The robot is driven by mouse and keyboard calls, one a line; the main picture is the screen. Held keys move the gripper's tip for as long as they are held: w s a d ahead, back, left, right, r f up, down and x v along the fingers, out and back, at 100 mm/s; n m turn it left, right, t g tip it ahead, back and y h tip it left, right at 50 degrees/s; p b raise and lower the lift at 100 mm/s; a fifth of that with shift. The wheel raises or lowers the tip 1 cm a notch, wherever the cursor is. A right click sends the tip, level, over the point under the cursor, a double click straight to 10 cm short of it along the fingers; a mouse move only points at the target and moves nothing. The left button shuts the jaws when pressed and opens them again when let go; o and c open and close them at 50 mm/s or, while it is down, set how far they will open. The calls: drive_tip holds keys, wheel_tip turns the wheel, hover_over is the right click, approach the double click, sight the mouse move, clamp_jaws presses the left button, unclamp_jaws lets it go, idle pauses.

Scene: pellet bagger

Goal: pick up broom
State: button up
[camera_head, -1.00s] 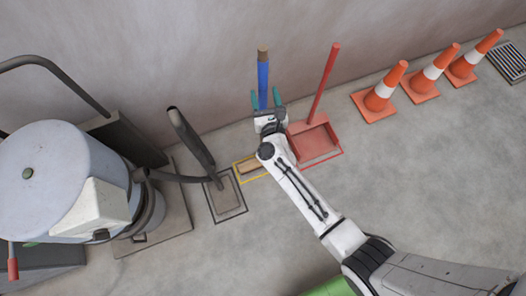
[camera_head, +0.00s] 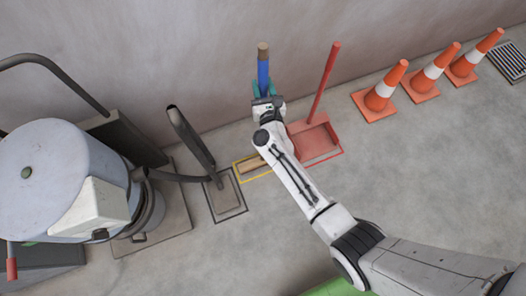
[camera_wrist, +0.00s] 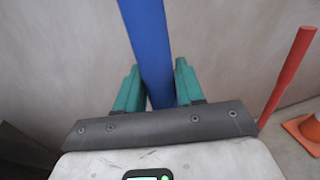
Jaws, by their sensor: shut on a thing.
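The broom stands upright by the wall, with a blue handle (camera_head: 263,72) topped by a tan end. Its tan head (camera_head: 252,165) shows on the floor inside a yellow outline, partly hidden by my arm. My gripper (camera_head: 264,88) is at the blue handle, with its green fingers on either side of it. In the wrist view the blue handle (camera_wrist: 149,45) runs up between the two green fingers of my gripper (camera_wrist: 158,85). The gripper is shut on the handle.
A red dustpan (camera_head: 314,136) with an upright handle stands just right of the broom. Orange cones (camera_head: 380,95) line the wall further right. A vacuum nozzle (camera_head: 224,197) and a large grey vacuum (camera_head: 65,180) are at left. Open floor lies at right.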

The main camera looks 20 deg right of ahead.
drive_tip(key=shift+c, duration=1.4)
drive_tip(key=shift+r, duration=0.1)
